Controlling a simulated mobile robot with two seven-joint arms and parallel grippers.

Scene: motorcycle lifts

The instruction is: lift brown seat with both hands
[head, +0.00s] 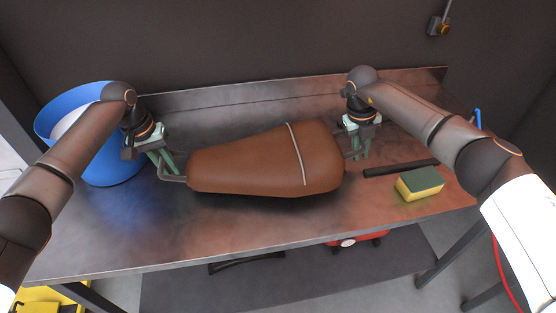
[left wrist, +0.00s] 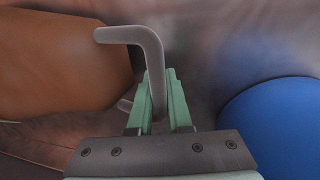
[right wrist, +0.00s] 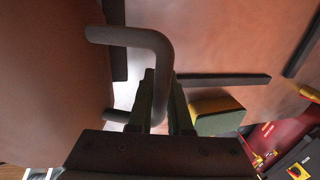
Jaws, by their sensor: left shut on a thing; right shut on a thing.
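The brown seat (head: 255,165) with a pale strap across it lies lengthwise over the middle of the metal bench. It has a grey bent handle at each end. My left gripper (head: 163,163) is shut on the left handle, which shows between the fingers in the left wrist view (left wrist: 152,60). My right gripper (head: 358,148) is shut on the right handle, seen between the fingers in the right wrist view (right wrist: 160,60). A shadow lies along the seat's front edge; I cannot tell whether its underside touches the bench.
The metal bench (head: 130,235) has a raised back edge. A blue bucket (head: 113,172) stands at the left behind my left arm. A yellow-green sponge (head: 419,184) and a dark bar (head: 400,168) lie right of the seat. The front left of the bench is clear.

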